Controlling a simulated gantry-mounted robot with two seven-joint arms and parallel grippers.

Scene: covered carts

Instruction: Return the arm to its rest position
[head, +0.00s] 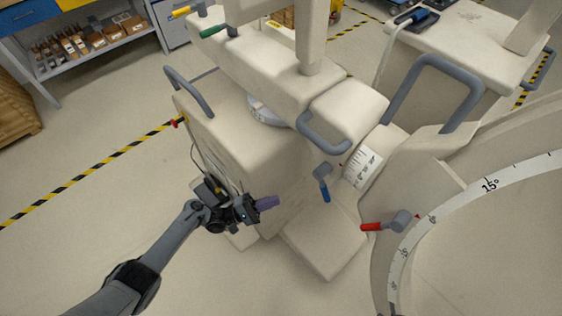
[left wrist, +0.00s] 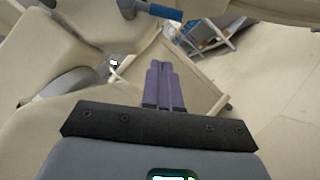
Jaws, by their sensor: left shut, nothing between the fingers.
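My left arm (head: 175,235) reaches in from the lower left in the head view. Its gripper (head: 268,202) has purple fingers and is in front of the cream machine body (head: 235,140). The left wrist view shows the purple fingers (left wrist: 164,85) pressed together with nothing between them. From these views I cannot tell the gap between the fingers and the machine. My right gripper is not in view.
A blue-tipped lever (head: 325,190) and a red-tipped lever (head: 385,224) stick out right of the gripper. Grey handles (head: 325,135) are on the machine. A dial ring (head: 460,205) is at the right. Open floor (head: 90,215) with striped tape lies to the left.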

